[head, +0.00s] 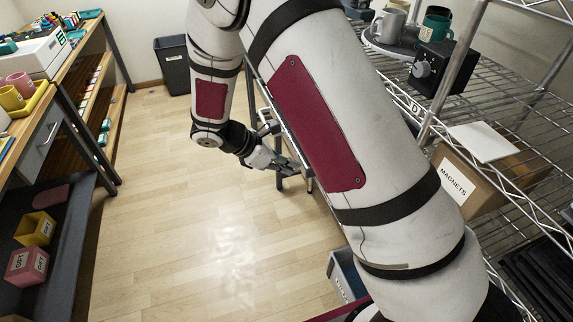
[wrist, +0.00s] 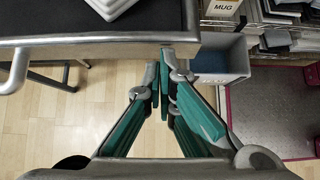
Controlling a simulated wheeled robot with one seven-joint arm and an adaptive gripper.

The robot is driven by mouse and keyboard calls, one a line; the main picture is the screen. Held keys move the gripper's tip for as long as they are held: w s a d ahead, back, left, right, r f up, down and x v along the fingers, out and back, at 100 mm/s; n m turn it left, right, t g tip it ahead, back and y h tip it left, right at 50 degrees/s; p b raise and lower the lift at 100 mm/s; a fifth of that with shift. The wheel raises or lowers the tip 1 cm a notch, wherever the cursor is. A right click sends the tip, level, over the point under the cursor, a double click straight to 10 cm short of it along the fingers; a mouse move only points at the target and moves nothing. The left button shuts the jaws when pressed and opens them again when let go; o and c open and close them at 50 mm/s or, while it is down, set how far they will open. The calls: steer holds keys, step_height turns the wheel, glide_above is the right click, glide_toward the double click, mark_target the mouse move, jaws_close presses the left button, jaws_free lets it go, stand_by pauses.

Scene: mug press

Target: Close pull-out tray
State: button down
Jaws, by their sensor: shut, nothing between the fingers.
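The pull-out tray (wrist: 110,38) has a dark top and a pale metal front edge, and fills the upper left of the wrist view. A metal bar handle (wrist: 18,72) sticks out from its front at the left. My gripper (wrist: 163,82) has teal finger pads and is shut and empty. Its fingertips are at the tray's right front corner; I cannot tell if they touch it. In the head view my gripper (head: 288,166) is low beside the rack, and my arm hides most of the tray.
White items (wrist: 115,6) lie on the tray. A grey bin (wrist: 222,60) stands on the floor to its right, also in the head view (head: 345,275). The wire rack (head: 500,110) is at right, a workbench (head: 60,90) at left. The wooden floor (head: 190,220) between is clear.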

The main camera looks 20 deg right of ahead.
steer(key=d, duration=2.9)
steer(key=shift+d, duration=0.25)
steer(key=shift+d+r, duration=0.1)
steer(key=shift+a, duration=0.4)
steer(key=a, duration=0.3)
steer(key=v, duration=1)
steer(key=shift+a+p, duration=0.35)
steer(key=s+a+r+m+t+y+p, duration=0.1)
steer(key=s+a+r+m+y, duration=0.2)
steer(key=s+a+r+m, duration=0.3)
steer(key=s+a+r+m+t+y, duration=0.1)
steer(key=s+a+r+m+y, duration=0.2)
steer(key=s, duration=1)
steer(key=s+a+r+m+t+y+p, duration=0.1)
steer(key=s+a+r+m+t+y, duration=0.1)
steer(key=s+a+r+m, duration=0.7)
step_height(320, 180, up, 3)
steer(key=shift+s+a+r+y+p, duration=0.1)
steer(key=shift+s+a+y+p, duration=0.25)
steer(key=shift+y, duration=0.15)
